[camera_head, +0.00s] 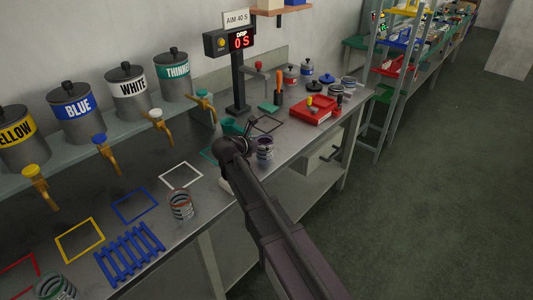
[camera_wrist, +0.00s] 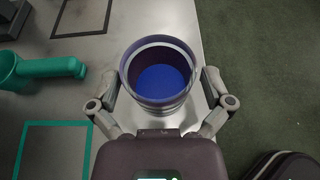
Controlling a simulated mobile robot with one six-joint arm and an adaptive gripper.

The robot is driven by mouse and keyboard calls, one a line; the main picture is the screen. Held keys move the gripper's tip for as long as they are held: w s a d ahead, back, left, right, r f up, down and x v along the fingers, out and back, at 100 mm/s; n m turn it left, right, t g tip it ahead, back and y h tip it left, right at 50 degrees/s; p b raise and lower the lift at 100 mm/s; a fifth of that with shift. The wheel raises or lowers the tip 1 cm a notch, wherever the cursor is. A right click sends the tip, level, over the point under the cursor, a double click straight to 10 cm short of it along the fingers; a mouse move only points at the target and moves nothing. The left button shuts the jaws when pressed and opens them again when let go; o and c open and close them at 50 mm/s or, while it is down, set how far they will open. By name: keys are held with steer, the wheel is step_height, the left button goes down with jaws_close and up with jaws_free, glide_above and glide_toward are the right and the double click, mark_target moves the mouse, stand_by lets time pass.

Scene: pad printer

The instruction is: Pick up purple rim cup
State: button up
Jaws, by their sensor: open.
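The purple rim cup (camera_head: 265,149) stands upright on the grey bench, just right of the end of my arm in the head view. In the wrist view the same cup (camera_wrist: 160,101) shows from above, with a purplish rim and blue on its inside bottom. My gripper (camera_wrist: 160,88) is open, with one finger on each side of the cup. Small gaps seem to show between fingers and cup wall; contact is hard to tell. In the head view the fingers are mostly hidden by my arm.
A green scoop-like cup with a handle (camera_wrist: 45,68) lies left of my gripper. Other banded cups (camera_head: 181,206) stand along the bench near a blue rack (camera_head: 130,253). A red tray (camera_head: 315,110) is further back. The bench edge drops off right of the cup.

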steer(key=shift+b+x, duration=0.4)
steer(key=shift+x, duration=1.05)
steer(key=c, duration=1)
steer(key=shift+r, duration=0.1)
steer(key=r+p, duration=0.3)
steer(key=p, duration=0.1)
steer(key=shift+s+r, duration=0.3)
steer(key=shift+r, duration=0.1)
steer(key=s, duration=1)
steer(key=s+a+r+p, duration=0.1)
steer(key=s, duration=0.4)
steer(key=shift+s+a, duration=0.15)
